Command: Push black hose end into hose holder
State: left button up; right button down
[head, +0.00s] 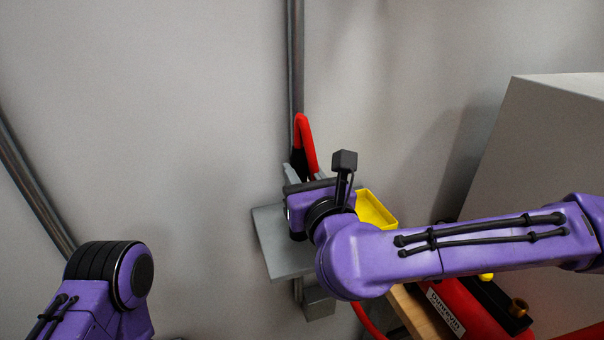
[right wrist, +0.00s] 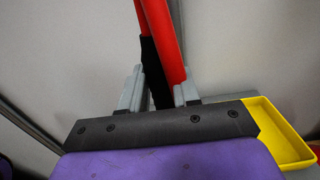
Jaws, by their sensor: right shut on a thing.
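A red hose (head: 306,138) bends in a tight loop above my right gripper (head: 303,177). Its black hose end (head: 299,162) hangs down on the left side of the loop. In the right wrist view the black hose end (right wrist: 153,75) stands between the two grey fingers of the right gripper (right wrist: 160,90), with the red hose (right wrist: 163,42) beside it. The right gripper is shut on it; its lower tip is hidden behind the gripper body. I cannot make out the hose holder. Of my left arm only a purple link shows at lower left; its gripper is out of view.
A grey plate (head: 273,240) lies below the right gripper, by a vertical metal pipe (head: 295,60) on the wall. A yellow tray (head: 374,208) is just right of the gripper.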

jog(key=shift+f+b, duration=0.6)
jog(key=shift+b, duration=0.05)
jog(key=shift+r, duration=0.15)
dwell(0.7)
jog(key=shift+c, duration=1.3)
grip_release()
jog(key=shift+s, duration=0.1)
jog(key=b+v, duration=0.5)
jog(key=v, duration=0.6)
